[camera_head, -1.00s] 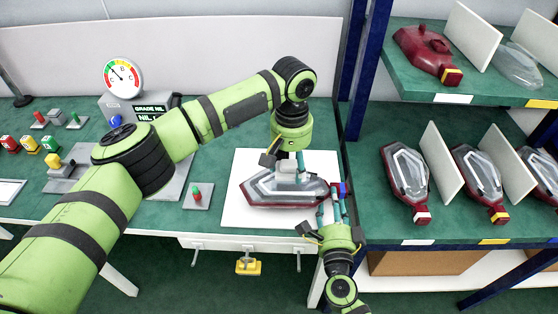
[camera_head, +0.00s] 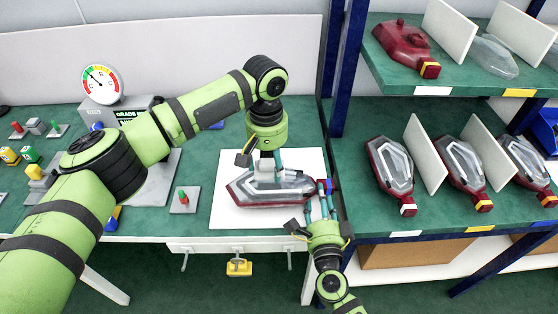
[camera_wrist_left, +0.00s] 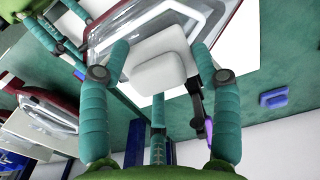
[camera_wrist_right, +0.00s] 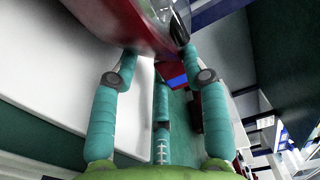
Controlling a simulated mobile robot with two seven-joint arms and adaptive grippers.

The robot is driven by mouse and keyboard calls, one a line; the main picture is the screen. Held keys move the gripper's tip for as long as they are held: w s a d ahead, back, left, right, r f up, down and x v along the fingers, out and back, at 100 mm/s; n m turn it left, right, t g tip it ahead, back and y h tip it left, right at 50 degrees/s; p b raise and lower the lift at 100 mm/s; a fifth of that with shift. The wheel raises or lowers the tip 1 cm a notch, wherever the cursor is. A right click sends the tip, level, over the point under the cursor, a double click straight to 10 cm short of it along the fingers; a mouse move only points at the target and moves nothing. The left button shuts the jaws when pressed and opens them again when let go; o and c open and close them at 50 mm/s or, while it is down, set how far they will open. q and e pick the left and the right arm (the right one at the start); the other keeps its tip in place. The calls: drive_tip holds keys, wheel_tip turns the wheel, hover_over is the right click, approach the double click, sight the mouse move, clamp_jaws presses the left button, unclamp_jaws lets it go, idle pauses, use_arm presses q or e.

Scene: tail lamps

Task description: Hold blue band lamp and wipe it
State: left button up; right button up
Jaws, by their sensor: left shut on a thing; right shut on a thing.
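The blue band lamp (camera_head: 243,189), dark red with a clear faceted cover, lies on a white mat (camera_head: 228,218) on the green table. Its blue band (camera_head: 328,186) is at its right end, and also shows in the right wrist view (camera_wrist_right: 177,82). My left gripper (camera_head: 266,158) points down over the lamp, shut on a white wiping block (camera_wrist_left: 160,66). The block is at the lamp's clear cover; whether it touches cannot be told. My right gripper (camera_head: 318,205) is shut on the lamp's right end, near the band; its exact contact is partly hidden.
A shelf rack (camera_head: 343,150) with several other lamps and white dividers stands at the right, close to the mat. A dial gauge (camera_head: 101,84) and small coloured buttons are at the left. A small plate with a red-green button (camera_head: 184,199) lies left of the mat.

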use_arm(q)
drive_tip(key=shift+a, duration=0.9)
use_arm(e)
drive_tip(key=shift+r, duration=0.15)
use_arm(q)
drive_tip(key=shift+a+r, duration=0.1)
drive_tip(key=shift+a, duration=0.2)
drive_tip(key=shift+d+r, duration=0.1)
drive_tip(key=shift+r, duration=3.85)
use_arm(e)
drive_tip(key=o, duration=1.1)
drive_tip(key=shift+o, duration=0.2)
drive_tip(key=shift+s, duration=0.1)
